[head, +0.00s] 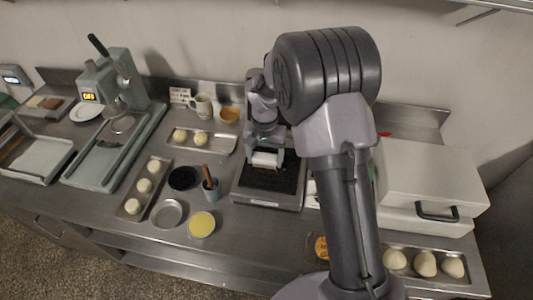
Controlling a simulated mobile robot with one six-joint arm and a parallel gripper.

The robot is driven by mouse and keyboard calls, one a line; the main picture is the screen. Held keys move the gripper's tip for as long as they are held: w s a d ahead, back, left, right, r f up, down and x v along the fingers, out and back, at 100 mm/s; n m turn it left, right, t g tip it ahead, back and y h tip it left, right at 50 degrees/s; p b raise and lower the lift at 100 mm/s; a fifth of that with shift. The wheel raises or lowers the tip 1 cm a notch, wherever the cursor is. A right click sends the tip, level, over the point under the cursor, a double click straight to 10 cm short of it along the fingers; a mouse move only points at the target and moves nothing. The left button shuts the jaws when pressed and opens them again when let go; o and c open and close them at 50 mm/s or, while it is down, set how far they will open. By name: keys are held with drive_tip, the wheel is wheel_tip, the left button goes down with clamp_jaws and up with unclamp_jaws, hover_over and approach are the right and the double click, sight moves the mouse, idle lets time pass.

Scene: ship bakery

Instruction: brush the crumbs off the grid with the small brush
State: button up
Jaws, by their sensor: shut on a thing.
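The grid (271,181) is a dark, square surface in a grey metal frame on the steel counter, near the middle of the head view. My gripper (266,150) is over the back part of the grid, pointing down. It is shut on the small brush (266,159), which shows as a pale block between the fingers. I cannot tell whether the brush touches the grid. Crumbs are too small to make out. My arm hides the area right of the grid.
Left of the grid stand a cup with a brown handle (210,187), a yellow dish (202,224) and a dark bowl (183,178). A tray with two dough balls (213,146) lies behind them. A pale box with a dark handle (430,185) stands right. The wall is close behind.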

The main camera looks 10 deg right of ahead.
drive_tip(key=shift+s+a+f+b, duration=0.1)
drive_tip(key=shift+s+a+b, duration=0.1)
drive_tip(key=shift+s, duration=0.35)
drive_tip(key=shift+s+a+b, duration=0.1)
drive_tip(key=shift+s+a, duration=0.1)
drive_tip(key=shift+s, duration=0.3)
wheel_tip(320, 180, up, 6)
drive_tip(key=p, duration=0.4)
wheel_tip(320, 180, up, 3)
drive_tip(key=p, duration=0.2)
drive_tip(key=shift+p, duration=0.3)
drive_tip(key=shift+w, duration=0.1)
